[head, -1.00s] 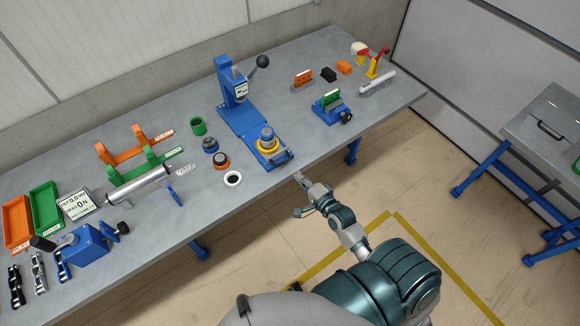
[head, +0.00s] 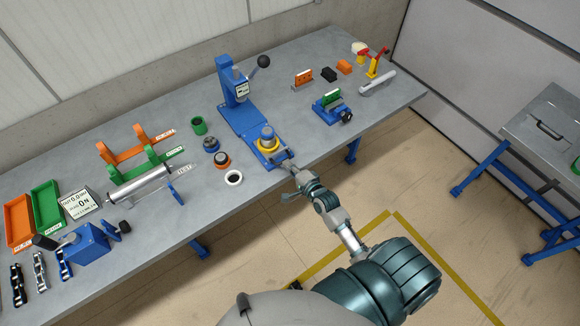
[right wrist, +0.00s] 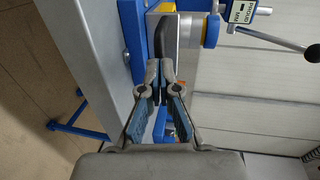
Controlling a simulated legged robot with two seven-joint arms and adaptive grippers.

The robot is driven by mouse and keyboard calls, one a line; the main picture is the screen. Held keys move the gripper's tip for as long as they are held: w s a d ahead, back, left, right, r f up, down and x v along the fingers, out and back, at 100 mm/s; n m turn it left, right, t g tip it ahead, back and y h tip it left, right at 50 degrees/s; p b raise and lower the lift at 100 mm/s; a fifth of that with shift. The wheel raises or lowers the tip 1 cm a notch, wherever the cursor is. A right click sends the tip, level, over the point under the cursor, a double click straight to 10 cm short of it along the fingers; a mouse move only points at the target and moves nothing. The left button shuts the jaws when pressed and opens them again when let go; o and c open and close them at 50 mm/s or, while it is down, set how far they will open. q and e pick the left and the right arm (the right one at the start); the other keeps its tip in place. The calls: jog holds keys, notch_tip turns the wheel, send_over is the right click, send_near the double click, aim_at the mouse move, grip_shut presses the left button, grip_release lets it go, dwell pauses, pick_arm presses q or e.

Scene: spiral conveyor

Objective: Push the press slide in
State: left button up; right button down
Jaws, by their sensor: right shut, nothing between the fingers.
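The blue press (head: 233,84) stands on the bench with its base running toward the front edge. Its slide (head: 264,162) sticks out at the front end and carries a yellow ring (head: 266,145) with a grey-blue part in it. My right gripper (head: 287,164) is shut and empty, right at the slide's front handle. In the right wrist view, the fingertips (right wrist: 160,70) are together just beside the dark handle (right wrist: 168,32) and silver front plate of the slide. I cannot tell whether they touch. My left gripper is out of view.
The press lever has a black knob (head: 263,61). A small vise (head: 332,106) holds a green piece to the right. The floor before the bench is free.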

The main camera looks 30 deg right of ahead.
jog(key=r+b+x, duration=0.1)
jog(key=x, duration=0.5)
jog(key=r+b+x, duration=0.1)
jog(key=x, duration=0.5)
jog(key=r+b+x, duration=0.1)
jog(key=x, duration=0.5)
jog(key=shift+w+a+r, duration=0.15)
jog(key=shift+w+r, duration=0.05)
jog(key=shift+w, duration=0.3)
